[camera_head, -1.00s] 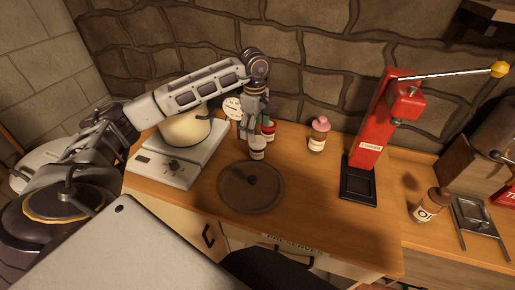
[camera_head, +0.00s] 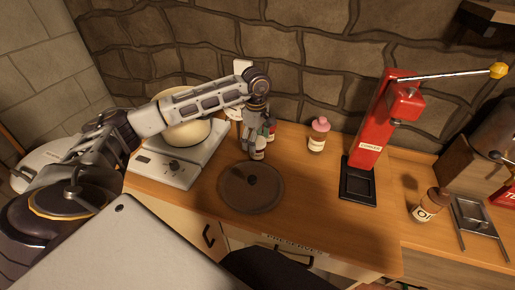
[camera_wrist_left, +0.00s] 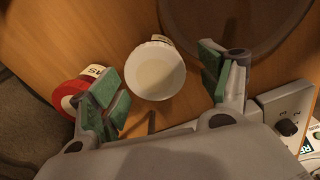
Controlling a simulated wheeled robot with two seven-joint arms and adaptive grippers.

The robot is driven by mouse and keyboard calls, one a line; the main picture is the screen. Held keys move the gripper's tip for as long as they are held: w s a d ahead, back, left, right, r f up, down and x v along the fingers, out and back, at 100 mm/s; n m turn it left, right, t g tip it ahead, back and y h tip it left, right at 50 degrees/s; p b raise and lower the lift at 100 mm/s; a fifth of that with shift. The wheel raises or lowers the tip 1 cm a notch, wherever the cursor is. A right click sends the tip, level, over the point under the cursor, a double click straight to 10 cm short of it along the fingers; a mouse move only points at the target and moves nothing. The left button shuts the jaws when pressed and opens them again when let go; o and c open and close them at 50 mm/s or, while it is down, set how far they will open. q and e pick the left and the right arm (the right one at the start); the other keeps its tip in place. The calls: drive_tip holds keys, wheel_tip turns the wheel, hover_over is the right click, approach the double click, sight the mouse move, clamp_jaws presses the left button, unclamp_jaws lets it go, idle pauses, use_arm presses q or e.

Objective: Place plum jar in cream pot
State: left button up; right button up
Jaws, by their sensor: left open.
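The cream pot (camera_head: 186,133) stands open on a white hot plate at the left, partly hidden behind my left arm. A small jar with a white lid (camera_wrist_left: 157,70) stands upright between my left fingers; it also shows on the counter in the head view (camera_head: 259,153). Its label is turned away, so I cannot tell if it is the plum jar. My left gripper (camera_wrist_left: 160,86) is open and pointed down over this jar, with a gap on both sides; it also shows in the head view (camera_head: 257,138). My right gripper is not in view.
A red-lidded jar (camera_wrist_left: 72,97) stands close beside my left finger. A pink-lidded jar (camera_head: 319,135) stands to the right. A dark round lid (camera_head: 249,190) lies in front. The hot plate (camera_head: 171,169) and a red lever press (camera_head: 370,140) flank the work area.

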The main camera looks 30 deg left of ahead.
use_arm(q)
drive_tip(key=shift+w+d+f, duration=0.1)
drive_tip(key=shift+w+f, duration=0.05)
drive_tip(key=shift+f, duration=0.85)
drive_tip(key=shift+w+f, duration=0.1)
drive_tip(key=shift+f, duration=0.85)
drive_tip(key=shift+c, duration=0.4)
drive_tip(key=c, duration=1.2)
drive_tip(key=shift+c, duration=0.2)
drive_tip(key=shift+r, duration=5.05)
